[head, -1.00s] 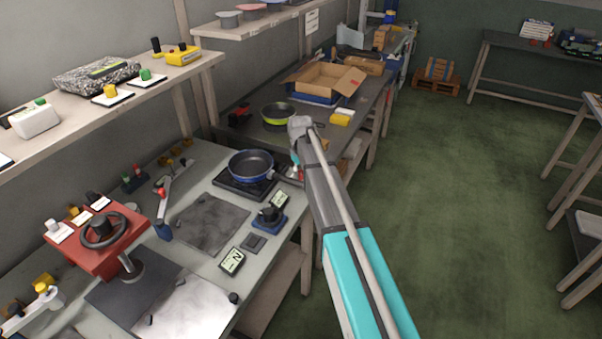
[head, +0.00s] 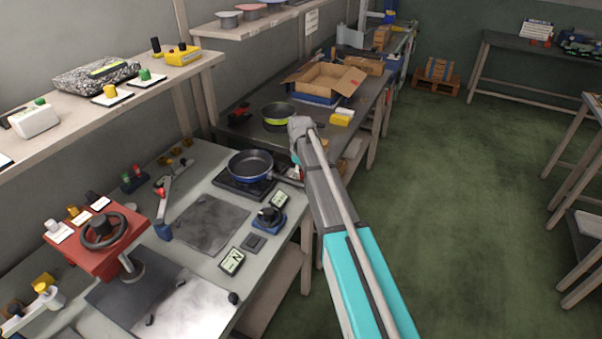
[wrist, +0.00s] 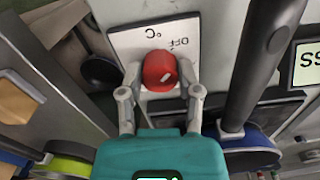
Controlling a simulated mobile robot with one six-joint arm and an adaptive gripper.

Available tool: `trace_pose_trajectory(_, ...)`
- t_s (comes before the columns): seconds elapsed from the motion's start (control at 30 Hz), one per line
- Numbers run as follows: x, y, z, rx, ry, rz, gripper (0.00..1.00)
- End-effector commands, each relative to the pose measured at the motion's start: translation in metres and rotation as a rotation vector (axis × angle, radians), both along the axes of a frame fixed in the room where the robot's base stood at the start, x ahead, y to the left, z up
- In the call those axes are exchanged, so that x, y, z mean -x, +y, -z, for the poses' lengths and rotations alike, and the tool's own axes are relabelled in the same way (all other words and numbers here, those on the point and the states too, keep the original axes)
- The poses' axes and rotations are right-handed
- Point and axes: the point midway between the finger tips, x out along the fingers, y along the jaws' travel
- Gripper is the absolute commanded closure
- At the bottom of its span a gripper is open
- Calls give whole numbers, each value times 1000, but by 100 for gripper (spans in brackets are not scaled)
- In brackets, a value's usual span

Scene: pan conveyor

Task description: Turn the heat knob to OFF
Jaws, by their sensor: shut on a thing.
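The heat knob (wrist: 160,71) is red and round with a short white mark toward its lower right in the wrist view. It sits on a white panel (wrist: 124,42) printed "OFF" and "°C"; the lettering appears turned over. My gripper (wrist: 159,80) has one finger on each side of the knob and is shut on it. In the head view my arm covers most of the gripper and knob. A dark blue pan (head: 250,164) sits on a black burner (head: 236,187) just left of my arm; its dark handle (wrist: 266,62) passes right of the knob in the wrist view.
A green-banded pan (head: 278,114) and an open carton (head: 327,80) stand on the bench behind. A blue-based dial (head: 268,218) and a small display (head: 279,200) lie in front of the burner. The green floor (head: 470,200) to the right is clear.

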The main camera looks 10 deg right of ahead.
Motion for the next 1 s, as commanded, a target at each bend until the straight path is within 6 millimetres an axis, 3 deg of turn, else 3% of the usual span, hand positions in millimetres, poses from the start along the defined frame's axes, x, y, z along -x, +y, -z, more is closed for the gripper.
trace_pose_trajectory(0.07,0,0,0,0,1,-1,100)
trace_pose_trajectory(0.1,0,0,0,0,1,-1,50)
trace_pose_trajectory(0.27,0,0,0,-1,1,0,21)
trace_pose_trajectory(1.0,0,0,0,0,0,77,21)
